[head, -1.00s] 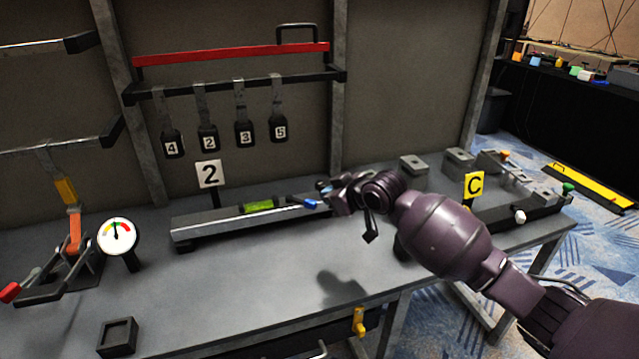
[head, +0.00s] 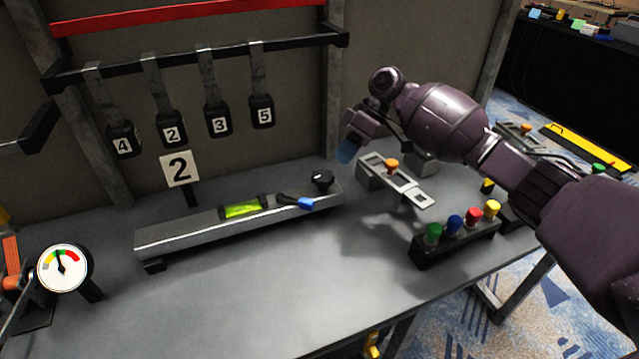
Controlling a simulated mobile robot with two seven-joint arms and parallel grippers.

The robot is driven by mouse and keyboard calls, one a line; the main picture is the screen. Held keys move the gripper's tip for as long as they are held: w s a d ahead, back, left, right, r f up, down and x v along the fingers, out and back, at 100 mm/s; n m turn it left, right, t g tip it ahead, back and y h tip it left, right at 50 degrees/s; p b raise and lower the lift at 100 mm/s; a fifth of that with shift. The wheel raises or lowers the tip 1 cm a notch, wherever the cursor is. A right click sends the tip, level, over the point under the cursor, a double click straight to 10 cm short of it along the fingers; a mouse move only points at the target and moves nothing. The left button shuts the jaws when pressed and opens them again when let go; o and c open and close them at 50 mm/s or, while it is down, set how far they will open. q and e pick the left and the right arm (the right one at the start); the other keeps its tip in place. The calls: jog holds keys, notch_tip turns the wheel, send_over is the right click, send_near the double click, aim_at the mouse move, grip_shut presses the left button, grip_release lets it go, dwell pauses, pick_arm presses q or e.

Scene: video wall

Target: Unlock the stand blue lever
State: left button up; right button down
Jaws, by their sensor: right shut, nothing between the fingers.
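The stand (head: 220,222) is a long grey beam on the bench, with a green spirit level (head: 243,209) set in its top. A small lever with a blue tip (head: 306,203) and a black arm lies near the stand's right end, pointing right. A black knob (head: 321,180) sits at that end, just behind the lever. My right gripper (head: 347,148) is shut and empty, raised in the air above and to the right of the lever, apart from it. My left gripper is out of view.
Several numbered tags hang from a black rail (head: 190,63). A gauge (head: 64,268) stands at left. At right are a block with colored knobs (head: 455,240) and a metal latch (head: 393,180). The front bench is clear.

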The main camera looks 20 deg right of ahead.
aim_at(294, 201)
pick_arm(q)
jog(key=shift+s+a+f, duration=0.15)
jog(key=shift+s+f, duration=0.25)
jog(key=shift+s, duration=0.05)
pick_arm(e)
jog(key=shift+f, duration=0.1)
pick_arm(q)
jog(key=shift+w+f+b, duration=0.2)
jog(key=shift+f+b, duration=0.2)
jog(key=shift+b, duration=0.15)
pick_arm(e)
jog(key=x, duration=1)
